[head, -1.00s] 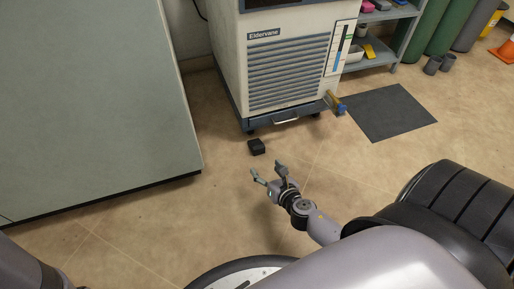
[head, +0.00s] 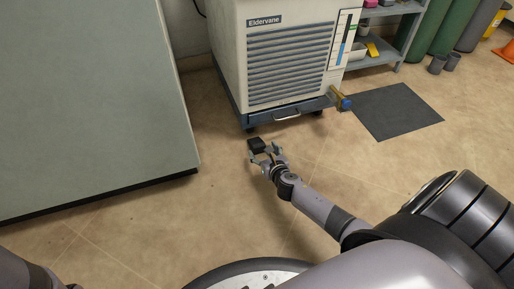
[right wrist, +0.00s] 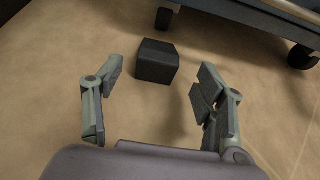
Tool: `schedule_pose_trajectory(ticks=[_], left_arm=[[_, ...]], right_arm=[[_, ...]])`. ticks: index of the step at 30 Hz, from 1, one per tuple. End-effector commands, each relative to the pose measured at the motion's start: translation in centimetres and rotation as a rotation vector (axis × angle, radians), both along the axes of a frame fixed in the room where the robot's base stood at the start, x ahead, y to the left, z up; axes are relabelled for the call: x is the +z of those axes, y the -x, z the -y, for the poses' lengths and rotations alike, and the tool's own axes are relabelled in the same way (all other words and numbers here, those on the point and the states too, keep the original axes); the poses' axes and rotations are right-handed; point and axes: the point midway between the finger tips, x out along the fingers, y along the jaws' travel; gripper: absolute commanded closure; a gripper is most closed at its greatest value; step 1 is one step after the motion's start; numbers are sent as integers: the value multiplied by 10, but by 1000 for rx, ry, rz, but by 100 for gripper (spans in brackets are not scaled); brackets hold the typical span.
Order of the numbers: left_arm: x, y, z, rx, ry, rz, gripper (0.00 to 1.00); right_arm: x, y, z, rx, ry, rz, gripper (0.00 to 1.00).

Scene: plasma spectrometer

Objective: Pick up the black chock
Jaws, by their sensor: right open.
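The black chock (head: 256,144) lies on the tan floor just in front of the Eldervane cabinet. In the right wrist view the chock (right wrist: 157,62) is a dark block, a little beyond the fingertips and between their lines, nearer the left finger. My right gripper (head: 264,154) is open and empty, low over the floor and close to the chock. Its two spread fingers (right wrist: 158,85) show in the right wrist view, with no contact visible. My left gripper is not in view; only part of my left arm shows at the bottom left of the head view.
The wheeled Eldervane cabinet (head: 285,65) stands behind the chock, with a blue-grey base and casters (right wrist: 301,56). A large grey-green panel (head: 90,100) fills the left. A dark mat (head: 395,110) lies to the right, near a shelf (head: 385,50). Floor around the chock is open.

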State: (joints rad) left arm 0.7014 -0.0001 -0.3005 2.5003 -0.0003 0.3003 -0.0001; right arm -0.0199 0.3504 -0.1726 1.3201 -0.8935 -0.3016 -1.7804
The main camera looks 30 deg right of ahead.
Motion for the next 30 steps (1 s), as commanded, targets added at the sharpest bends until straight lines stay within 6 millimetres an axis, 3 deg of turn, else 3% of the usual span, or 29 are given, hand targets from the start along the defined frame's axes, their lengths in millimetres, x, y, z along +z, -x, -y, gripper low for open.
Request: schedule_pose_trajectory(ticks=[3, 9, 20, 30], left_arm=[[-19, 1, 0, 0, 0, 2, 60], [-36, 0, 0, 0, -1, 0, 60], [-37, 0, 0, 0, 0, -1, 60], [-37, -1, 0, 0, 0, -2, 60]], right_arm=[[-11, -15, 2, 0, 1, 3, 35], [-19, -36, 7, -1, 1, 2, 35], [-18, -41, 8, -1, 1, 1, 36], [-18, -41, 8, -1, 1, 1, 58]])
